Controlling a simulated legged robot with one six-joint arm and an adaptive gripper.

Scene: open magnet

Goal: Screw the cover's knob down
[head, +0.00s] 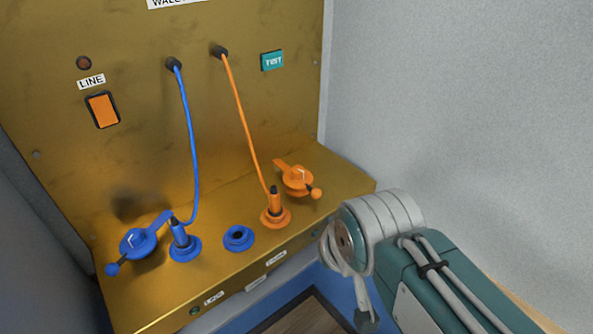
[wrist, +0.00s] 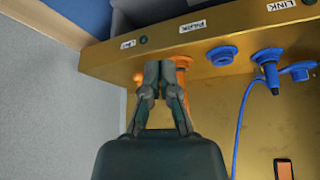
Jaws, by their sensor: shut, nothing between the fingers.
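The orange cover (head: 297,177) is on the right end of the brass ledge, with a round orange knob end (head: 316,194) sticking out. The blue cover (head: 138,242) is at the left end, with a blue knob end (head: 112,269). It shows partly at the right edge of the wrist view (wrist: 300,71). My gripper (wrist: 160,70) is shut and empty in the wrist view, in front of the orange fittings. Orange parts (wrist: 182,76) show beside its fingers, largely hidden. Whether the fingers touch them I cannot tell. The head view does not show the fingers.
An orange plug (head: 275,201) and a blue plug (head: 179,238) stand in their sockets, with cables to the back panel (head: 140,110). An empty blue socket (head: 238,237) lies between them. A grey wall (head: 450,90) is close on the right. My arm covers the lower right.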

